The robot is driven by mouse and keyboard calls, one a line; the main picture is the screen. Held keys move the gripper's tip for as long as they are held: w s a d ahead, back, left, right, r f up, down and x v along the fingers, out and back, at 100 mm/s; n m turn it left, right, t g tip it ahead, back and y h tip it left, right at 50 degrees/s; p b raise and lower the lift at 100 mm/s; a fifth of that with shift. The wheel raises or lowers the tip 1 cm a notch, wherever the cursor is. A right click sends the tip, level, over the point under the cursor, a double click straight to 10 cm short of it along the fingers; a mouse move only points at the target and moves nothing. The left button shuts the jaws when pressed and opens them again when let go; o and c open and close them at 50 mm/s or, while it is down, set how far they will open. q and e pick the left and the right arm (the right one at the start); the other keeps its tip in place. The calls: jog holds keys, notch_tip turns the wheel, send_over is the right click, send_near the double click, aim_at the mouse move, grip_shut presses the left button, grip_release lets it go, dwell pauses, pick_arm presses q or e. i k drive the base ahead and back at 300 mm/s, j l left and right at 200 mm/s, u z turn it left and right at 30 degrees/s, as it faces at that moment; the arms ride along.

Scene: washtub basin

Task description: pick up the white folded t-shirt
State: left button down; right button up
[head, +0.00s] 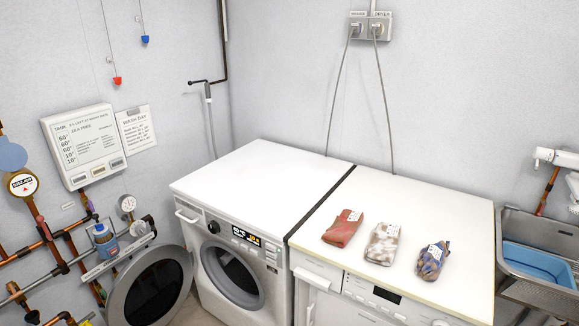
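Three small folded cloth items lie in a row on the white top of the right-hand machine (455,215). The middle one, a whitish bundle with grey-brown patches and a small white label (383,244), looks like the white folded t-shirt. A red-brown folded bundle (343,228) lies to its left, also with a label. A blue and brown bundle (432,261) lies to its right. The three lie apart from each other. Neither of my grippers shows in the head view.
The left washing machine (245,185) has a bare white top and its round door (152,290) stands open. A steel sink (545,235) with a blue basin (540,264) is at the right. Pipes and gauges line the left wall.

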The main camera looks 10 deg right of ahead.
aim_at(382, 247)
jog(key=z, duration=0.7)
